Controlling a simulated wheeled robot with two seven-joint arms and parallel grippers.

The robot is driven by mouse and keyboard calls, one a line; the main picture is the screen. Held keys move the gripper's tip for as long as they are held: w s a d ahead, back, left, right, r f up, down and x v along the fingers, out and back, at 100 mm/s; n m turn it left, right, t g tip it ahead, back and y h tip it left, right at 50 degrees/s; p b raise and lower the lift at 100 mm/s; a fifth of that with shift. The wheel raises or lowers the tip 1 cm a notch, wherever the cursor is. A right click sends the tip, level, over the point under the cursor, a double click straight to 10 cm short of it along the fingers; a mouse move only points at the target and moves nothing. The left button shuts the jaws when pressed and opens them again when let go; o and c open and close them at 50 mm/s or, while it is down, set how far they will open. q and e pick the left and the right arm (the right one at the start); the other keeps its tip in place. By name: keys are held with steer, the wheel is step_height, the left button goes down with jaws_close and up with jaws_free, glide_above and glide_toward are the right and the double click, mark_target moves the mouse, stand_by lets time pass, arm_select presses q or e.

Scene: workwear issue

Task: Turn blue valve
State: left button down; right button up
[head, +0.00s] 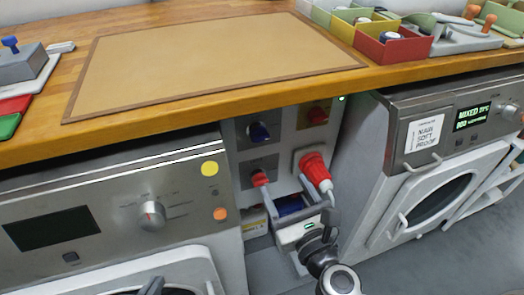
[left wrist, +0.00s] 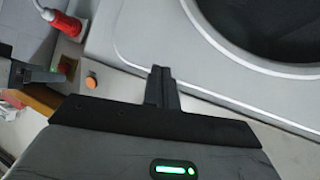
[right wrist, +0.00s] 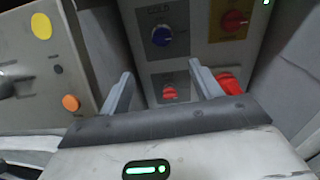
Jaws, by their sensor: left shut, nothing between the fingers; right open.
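The blue valve (head: 258,132) is a round knob on a grey plate, on the panel recessed between the two machines. It also shows in the right wrist view (right wrist: 161,37), beyond my fingers, under a label reading COLD. My right gripper (head: 286,187) is open and in front of the panel, below the blue valve and not touching it. In the right wrist view (right wrist: 160,76) nothing is between its fingers. My left gripper (left wrist: 160,73) is shut and empty beside the left machine's door. In the head view only its tip (head: 152,287) shows at the bottom edge.
A red valve (head: 317,115) is right of the blue one. A small red knob (head: 260,178) and a large red plug (head: 316,170) sit below. The left machine (head: 110,215) and right machine (head: 395,150) flank the recess. The wooden worktop (head: 240,97) overhangs it.

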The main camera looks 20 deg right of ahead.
steer(key=m, duration=0.1)
steer(key=p, duration=0.2)
glide_toward(262, 141)
steer(key=w, duration=0.9)
steer(key=shift+w+a+p, duration=0.15)
steer(key=shift+a+p, duration=0.15)
arm_select(q)
steer(key=r, duration=0.1)
steer(key=a+r, duration=0.1)
steer(key=r, duration=0.1)
steer(key=shift+r+t, duration=0.3)
steer(key=shift+t, duration=0.1)
arm_select(e)
steer(key=shift+w, duration=0.45)
steer(key=c, duration=1)
